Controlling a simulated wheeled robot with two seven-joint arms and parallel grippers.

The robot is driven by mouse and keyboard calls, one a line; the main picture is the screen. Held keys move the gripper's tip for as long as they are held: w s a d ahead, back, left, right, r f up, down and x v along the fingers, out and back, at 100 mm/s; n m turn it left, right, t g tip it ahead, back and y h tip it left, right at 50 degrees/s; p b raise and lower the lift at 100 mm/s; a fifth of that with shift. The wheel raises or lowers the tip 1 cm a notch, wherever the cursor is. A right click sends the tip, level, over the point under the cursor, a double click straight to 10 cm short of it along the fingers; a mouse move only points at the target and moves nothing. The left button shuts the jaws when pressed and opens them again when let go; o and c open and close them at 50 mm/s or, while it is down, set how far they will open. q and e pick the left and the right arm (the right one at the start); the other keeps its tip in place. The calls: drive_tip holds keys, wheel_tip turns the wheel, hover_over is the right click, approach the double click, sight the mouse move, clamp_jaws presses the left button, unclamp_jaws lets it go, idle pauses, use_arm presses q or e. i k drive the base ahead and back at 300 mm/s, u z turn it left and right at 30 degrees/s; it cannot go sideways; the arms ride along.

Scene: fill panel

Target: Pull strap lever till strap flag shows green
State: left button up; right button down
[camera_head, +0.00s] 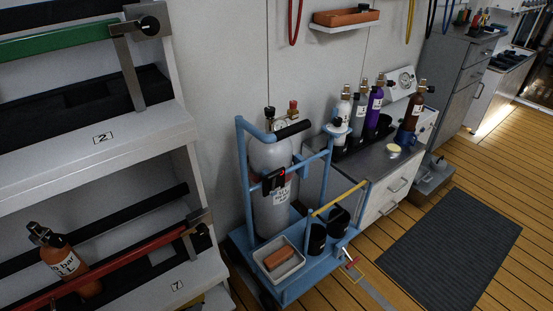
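Neither of my grippers shows in the head view. A grey cylinder (268,212) stands upright in a blue trolley (243,160). A black fitting with a small red patch (274,180) sits across the cylinder's front; it may be the strap lever and flag, but it is too small to tell. No green shows on it. On the left rack, a green bar (55,42) crosses shelf 2 and a red bar (120,262) crosses shelf 7. Each bar ends at a grey bracket with a black knob, the upper (150,25) and the lower (203,237).
An orange cylinder (66,262) leans behind the red bar. A tray (278,262) and two black cups are on the trolley base. A small red handle (352,263) sticks out at its right. Several cylinders stand on a bench (357,163). A dark mat (450,250) lies on open floor.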

sight(274, 175)
drive_tip(key=k, duration=0.65)
drive_tip(key=u, duration=0.4)
drive_tip(key=i, duration=1.45)
drive_tip(key=z, duration=0.95)
